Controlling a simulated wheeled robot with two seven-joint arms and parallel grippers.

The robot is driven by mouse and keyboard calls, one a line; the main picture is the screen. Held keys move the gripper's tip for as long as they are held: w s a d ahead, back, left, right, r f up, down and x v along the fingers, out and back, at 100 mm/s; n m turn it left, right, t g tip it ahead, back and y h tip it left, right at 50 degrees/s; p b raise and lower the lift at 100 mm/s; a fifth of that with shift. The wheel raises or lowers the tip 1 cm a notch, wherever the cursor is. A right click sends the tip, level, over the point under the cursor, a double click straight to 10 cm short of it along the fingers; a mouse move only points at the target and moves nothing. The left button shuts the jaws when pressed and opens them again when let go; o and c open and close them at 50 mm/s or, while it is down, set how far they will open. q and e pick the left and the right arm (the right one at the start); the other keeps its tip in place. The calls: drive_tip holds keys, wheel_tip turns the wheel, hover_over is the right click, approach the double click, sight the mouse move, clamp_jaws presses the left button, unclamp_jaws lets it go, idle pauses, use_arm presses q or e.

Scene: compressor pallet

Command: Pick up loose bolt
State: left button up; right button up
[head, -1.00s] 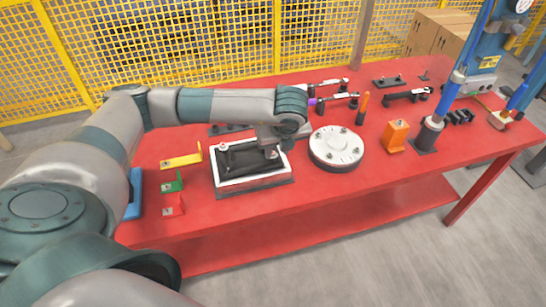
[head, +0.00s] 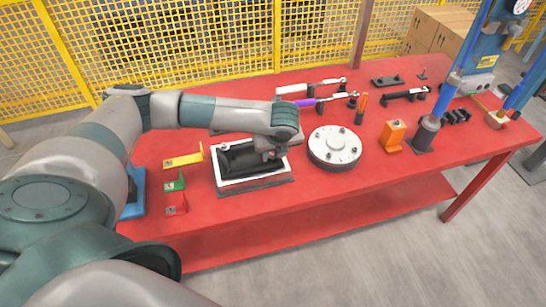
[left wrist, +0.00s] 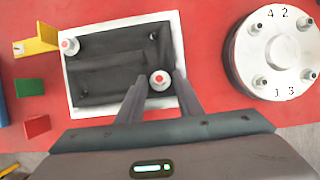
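A dark compressor block sits in a white-rimmed tray (head: 252,184) on the red table. In the left wrist view the tray (left wrist: 67,98) holds the dark block (left wrist: 108,65). Two bolts with red-and-white tops show there, one at the upper left corner (left wrist: 69,46) and one near the lower right corner (left wrist: 159,80). My left gripper (left wrist: 160,77) is open, its two fingers on either side of the lower right bolt. Contact with it cannot be made out. In the head view the left gripper (head: 268,156) is over the tray's right end, mostly hidden by my wrist. My right gripper is not in view.
A round silver flange (head: 335,147) with several numbered bolts stands right of the tray. Yellow (head: 183,161), green (head: 174,183) and red (head: 175,204) brackets stand at its left. An orange block (head: 392,136) and a blue press stand farther right. The front table edge is clear.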

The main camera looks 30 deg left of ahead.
use_arm(q)
drive_tip(key=c, duration=0.8)
drive_tip(key=shift+r, duration=0.1)
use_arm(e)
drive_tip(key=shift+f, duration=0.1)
